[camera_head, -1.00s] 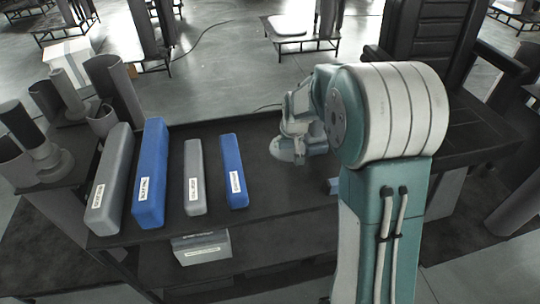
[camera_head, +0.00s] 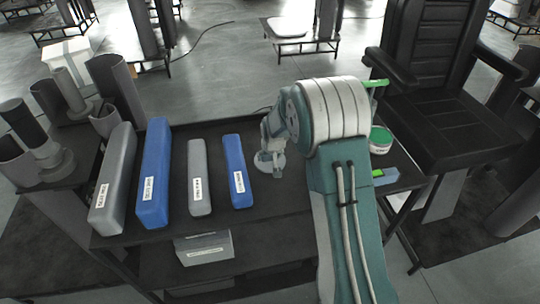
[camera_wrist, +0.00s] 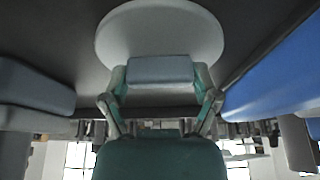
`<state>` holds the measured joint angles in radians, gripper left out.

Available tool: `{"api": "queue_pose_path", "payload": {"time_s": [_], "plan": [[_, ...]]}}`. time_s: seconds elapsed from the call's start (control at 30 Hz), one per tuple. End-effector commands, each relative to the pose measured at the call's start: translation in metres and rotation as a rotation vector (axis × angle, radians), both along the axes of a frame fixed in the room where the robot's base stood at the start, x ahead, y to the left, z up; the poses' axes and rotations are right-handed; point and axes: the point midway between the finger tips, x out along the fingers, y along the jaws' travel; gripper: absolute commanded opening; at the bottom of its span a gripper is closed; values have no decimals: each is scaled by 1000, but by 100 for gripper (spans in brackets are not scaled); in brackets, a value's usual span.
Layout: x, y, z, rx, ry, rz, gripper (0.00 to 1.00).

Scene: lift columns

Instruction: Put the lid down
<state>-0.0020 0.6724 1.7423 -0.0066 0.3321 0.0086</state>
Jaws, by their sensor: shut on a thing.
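The lid is a pale grey round disc with a grey block-shaped handle. In the wrist view the lid (camera_wrist: 160,18) lies just beyond my gripper (camera_wrist: 161,78), whose two fingers close on either side of the handle. In the head view the lid (camera_head: 268,166) shows small under my gripper (camera_head: 269,148), just right of the short blue block. It is low over the dark table top (camera_head: 275,200). I cannot tell whether it touches the table. My arm hides part of the table to the right.
Long blocks stand left of my gripper: a grey one (camera_head: 112,180), a large blue one (camera_head: 154,178), a small grey one (camera_head: 199,178) and a short blue one (camera_head: 237,172). A green-topped tin (camera_head: 380,143) stands right of my arm, near a black chair (camera_head: 450,120).

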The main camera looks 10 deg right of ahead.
Motion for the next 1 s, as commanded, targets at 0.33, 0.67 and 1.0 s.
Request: {"api": "queue_pose_path", "payload": {"time_s": [0.33, 0.67, 1.0], "plan": [[0, -2, -1, 0, 1, -1, 100], [-1, -1, 4, 0, -1, -1, 100], [-24, -1, 60, 0, -3, -1, 100]]}}
